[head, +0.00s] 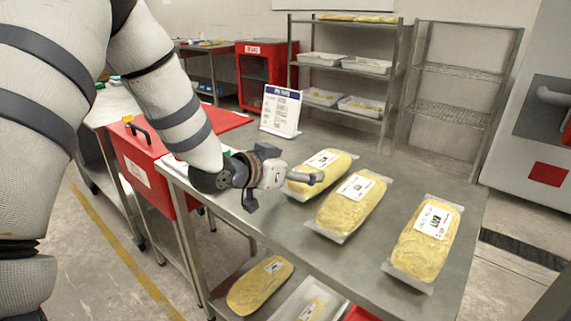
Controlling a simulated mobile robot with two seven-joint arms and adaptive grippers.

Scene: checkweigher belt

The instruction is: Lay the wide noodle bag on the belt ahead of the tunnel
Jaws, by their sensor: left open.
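Three yellow noodle bags with white labels lie on the steel table in the head view: a left bag (334,162), a middle bag (340,213) and a right bag (421,256). I cannot tell which is the wide one. My left gripper (305,179) is open at the left bag, its pale finger in front of that bag's near end. I cannot tell whether it touches. Nothing is seen held in it. My right gripper is out of view. I cannot make out a belt or tunnel here.
The steel table (385,170) has a sign (281,110) at its back left. Another noodle bag (260,287) lies on the shelf below. A red box (150,172) with a handle stands at left. Wire racks (450,112) stand behind. The table's back right is clear.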

